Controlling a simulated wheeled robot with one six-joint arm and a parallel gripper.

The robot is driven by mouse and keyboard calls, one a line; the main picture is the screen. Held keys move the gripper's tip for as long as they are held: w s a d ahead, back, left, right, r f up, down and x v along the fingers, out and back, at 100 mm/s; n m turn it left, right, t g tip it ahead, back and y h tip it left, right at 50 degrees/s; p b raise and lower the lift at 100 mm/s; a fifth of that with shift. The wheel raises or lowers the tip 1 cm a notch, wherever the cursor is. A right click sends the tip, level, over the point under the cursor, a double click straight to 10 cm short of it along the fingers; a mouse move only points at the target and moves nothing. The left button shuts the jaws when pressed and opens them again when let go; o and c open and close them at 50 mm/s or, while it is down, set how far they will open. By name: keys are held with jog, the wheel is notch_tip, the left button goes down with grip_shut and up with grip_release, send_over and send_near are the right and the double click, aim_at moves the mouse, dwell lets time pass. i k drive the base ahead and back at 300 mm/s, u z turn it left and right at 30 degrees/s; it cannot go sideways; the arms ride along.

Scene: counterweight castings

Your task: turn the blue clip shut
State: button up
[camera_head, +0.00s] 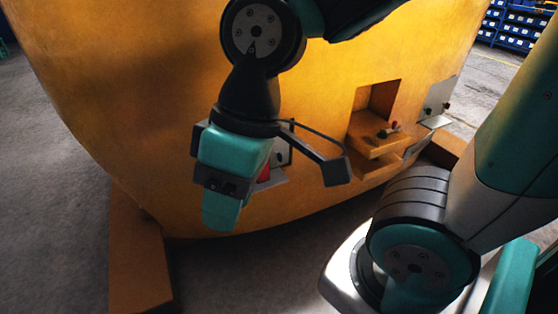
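I cannot make out a blue clip in this view; the gripper may cover it. My gripper (221,210), teal and black, hangs in front of the lower part of a large yellow casting (130,90). Its body hides its fingers, so I cannot see whether they are apart. Just right of it, and partly behind it, a red part (264,172) shows beside a small grey metal plate (275,181) on the casting. I cannot tell whether the gripper touches either one.
To the right, the casting has a square recess (381,100) with a ledge carrying small red and dark knobs (389,130). A grey plate (438,98) stands out farther right. Brown support beams (136,255) lie below. Blue shelving (515,25) stands far back.

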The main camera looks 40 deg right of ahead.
aim_at(279, 156)
jog(key=u, duration=1.7)
jog(key=i, duration=0.35)
jog(key=z, duration=2.3)
